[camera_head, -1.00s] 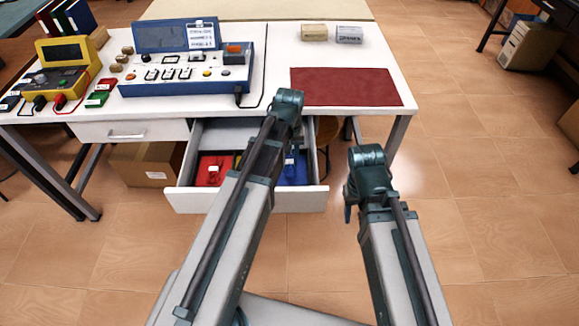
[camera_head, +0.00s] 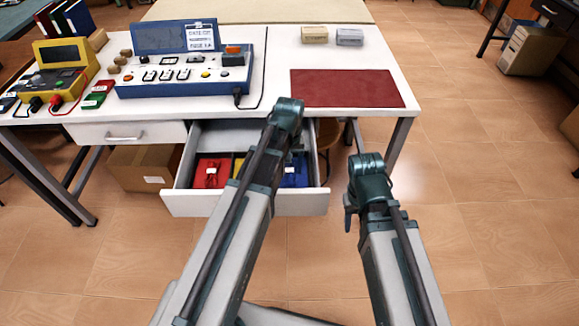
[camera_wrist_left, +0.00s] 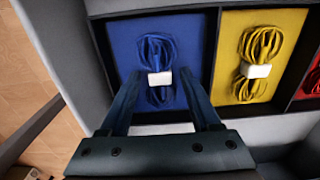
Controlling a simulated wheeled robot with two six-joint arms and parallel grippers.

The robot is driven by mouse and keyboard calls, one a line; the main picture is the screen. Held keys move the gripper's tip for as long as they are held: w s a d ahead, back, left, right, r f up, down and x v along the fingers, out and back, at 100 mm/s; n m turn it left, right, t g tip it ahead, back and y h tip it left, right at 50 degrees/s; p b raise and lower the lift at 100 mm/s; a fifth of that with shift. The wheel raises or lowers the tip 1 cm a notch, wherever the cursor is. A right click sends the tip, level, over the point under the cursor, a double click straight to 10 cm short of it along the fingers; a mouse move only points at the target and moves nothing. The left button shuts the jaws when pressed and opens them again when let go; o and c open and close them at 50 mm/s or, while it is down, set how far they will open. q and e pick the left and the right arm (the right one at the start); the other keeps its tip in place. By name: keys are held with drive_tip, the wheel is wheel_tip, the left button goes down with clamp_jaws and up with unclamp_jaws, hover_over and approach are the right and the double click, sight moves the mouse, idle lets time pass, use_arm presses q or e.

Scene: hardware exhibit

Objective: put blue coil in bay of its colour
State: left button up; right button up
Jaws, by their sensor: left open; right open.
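The blue coil (camera_wrist_left: 155,48), a looped cable with a white band, lies in the blue bay (camera_wrist_left: 122,42) of the open drawer. In the head view the blue bay (camera_head: 294,181) is at the drawer's right end, and my left arm partly hides it. My left gripper (camera_wrist_left: 160,95) is open over this bay, with one finger on each side of the coil's lower loops in the picture. I cannot tell how far above the coil the fingertips are. My right gripper (camera_head: 348,210) is open and empty, right of the drawer, away from the coil.
A yellow coil (camera_wrist_left: 263,46) lies in the yellow bay beside the blue one. A red coil (camera_head: 211,172) lies in the red bay. The drawer front (camera_head: 240,204) sticks out below the table. A red mat (camera_head: 345,88) lies clear on the tabletop.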

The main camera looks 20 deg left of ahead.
sight(289, 169)
use_arm(q)
drive_tip(key=shift+r, duration=0.1)
wheel_tip(289, 169, up, 12)
drive_tip(key=p, duration=1.2)
drive_tip(key=s+d+m+y, duration=0.1)
drive_tip(key=s+d+m, duration=0.6)
drive_tip(key=s+d, duration=0.3)
drive_tip(key=s, duration=0.4)
drive_tip(key=shift+s+d+r, duration=0.15)
drive_tip(key=shift+d, duration=0.1)
use_arm(e)
wheel_tip(289, 169, up, 12)
drive_tip(key=shift+r, duration=0.15)
